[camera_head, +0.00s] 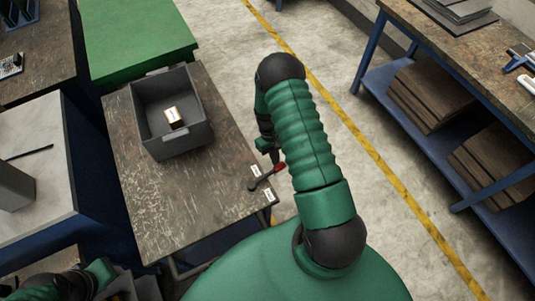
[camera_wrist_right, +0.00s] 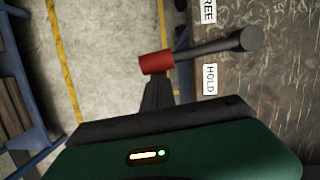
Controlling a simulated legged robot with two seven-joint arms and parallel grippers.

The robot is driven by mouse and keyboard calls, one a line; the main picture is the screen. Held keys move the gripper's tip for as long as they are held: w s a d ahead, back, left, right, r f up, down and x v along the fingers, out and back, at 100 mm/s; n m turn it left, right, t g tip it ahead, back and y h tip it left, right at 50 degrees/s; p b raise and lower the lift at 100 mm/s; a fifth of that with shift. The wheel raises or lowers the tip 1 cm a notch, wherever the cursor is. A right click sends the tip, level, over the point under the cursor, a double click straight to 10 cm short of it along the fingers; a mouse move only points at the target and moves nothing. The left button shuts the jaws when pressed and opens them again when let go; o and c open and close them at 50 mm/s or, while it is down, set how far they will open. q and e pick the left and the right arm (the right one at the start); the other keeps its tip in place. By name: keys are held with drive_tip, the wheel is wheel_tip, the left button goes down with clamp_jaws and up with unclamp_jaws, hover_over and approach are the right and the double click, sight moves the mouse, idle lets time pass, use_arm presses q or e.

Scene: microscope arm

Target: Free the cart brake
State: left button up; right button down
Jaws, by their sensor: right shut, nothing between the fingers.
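The brake lever (camera_head: 264,179) is a dark bar with a red grip at the cart's right edge. In the wrist view, the lever (camera_wrist_right: 215,48) runs between the FREE label (camera_wrist_right: 209,11) and the HOLD label (camera_wrist_right: 209,79), closer to HOLD. Its red grip (camera_wrist_right: 157,62) sticks out past the edge over the floor. My right gripper (camera_head: 274,157) is shut and empty, its tips right beside the red grip; I cannot tell whether they touch. In the wrist view its fingers (camera_wrist_right: 158,92) hide what lies behind them. My left arm shows at the bottom left, its fingers unclear.
The worn cart top (camera_head: 150,205) carries a grey bin (camera_head: 198,138) with a small box (camera_head: 173,117) inside. A green-topped unit (camera_head: 135,38) stands behind. A blue-framed bench (camera_head: 440,125) stands at the right. The floor between, with a yellow line (camera_head: 375,170), is clear.

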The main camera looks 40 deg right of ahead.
drive_tip(key=s+a+m+t+y, duration=0.1)
drive_tip(key=s+a+m, duration=0.2)
drive_tip(key=s+m, duration=0.5)
drive_tip(key=shift+s+m+y+p, duration=0.4)
drive_tip(key=shift+s+p, duration=0.05)
drive_tip(key=shift+s, duration=0.3)
drive_tip(key=shift+a, duration=0.1)
